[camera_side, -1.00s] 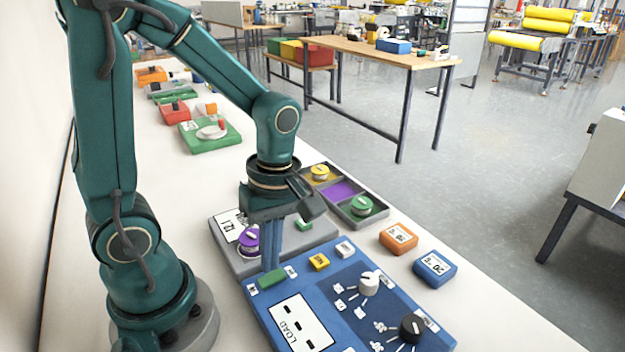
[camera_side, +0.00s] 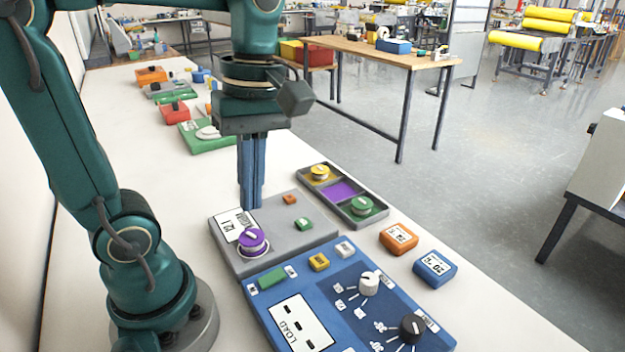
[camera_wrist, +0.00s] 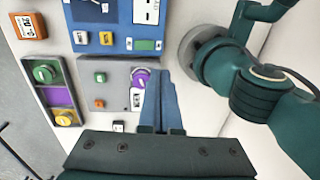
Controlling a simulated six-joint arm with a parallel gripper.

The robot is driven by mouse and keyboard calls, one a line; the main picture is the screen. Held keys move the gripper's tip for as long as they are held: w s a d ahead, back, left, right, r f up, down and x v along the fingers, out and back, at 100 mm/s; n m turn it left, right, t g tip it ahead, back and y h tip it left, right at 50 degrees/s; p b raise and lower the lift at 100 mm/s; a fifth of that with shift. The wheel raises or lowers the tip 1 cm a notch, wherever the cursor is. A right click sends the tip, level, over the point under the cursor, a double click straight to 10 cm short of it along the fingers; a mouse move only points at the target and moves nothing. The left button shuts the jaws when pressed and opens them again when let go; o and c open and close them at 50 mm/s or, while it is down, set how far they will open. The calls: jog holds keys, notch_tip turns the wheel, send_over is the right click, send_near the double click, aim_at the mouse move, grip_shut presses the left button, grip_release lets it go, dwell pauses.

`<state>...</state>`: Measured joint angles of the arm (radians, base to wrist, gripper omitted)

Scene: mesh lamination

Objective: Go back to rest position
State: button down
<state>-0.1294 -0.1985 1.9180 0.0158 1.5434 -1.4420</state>
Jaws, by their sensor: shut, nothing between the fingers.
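My gripper (camera_side: 250,203) is shut and empty, pointing down above the far edge of the grey panel (camera_side: 285,240). In the wrist view my gripper (camera_wrist: 160,75) is also shut, with its fingers together. The grey panel carries a purple knob (camera_side: 252,241), a green button (camera_side: 304,224), an orange button (camera_side: 289,199) and a white label. In the side view, the blue control panel (camera_side: 330,260) lies in front of it, with a green button (camera_side: 271,279), a yellow button (camera_side: 319,262), a white dial (camera_side: 369,284) and a black dial (camera_side: 412,328).
A dark tray (camera_side: 384,211) holds a yellow and a green knob beside a purple compartment. An orange block (camera_side: 398,238) and a blue block (camera_side: 435,268) sit to its front right. A green device (camera_side: 210,143) and a red box (camera_side: 174,113) stand farther back.

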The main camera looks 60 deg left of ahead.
jog(key=f+m+t, duration=0.1)
jog(key=m+t, duration=0.1)
jog(key=m, duration=0.4)
jog(key=d+m+t, duration=0.1)
jog(key=m+t, duration=0.1)
jog(key=m, duration=0.4)
jog(key=d+f+m+t, duration=0.1)
jog(key=m+t, duration=0.2)
jog(key=m, duration=0.3)
jog(key=shift+w+d+f, duration=0.1)
jog(key=shift+w+f, duration=0.25)
jog(key=shift+w, duration=0.05)
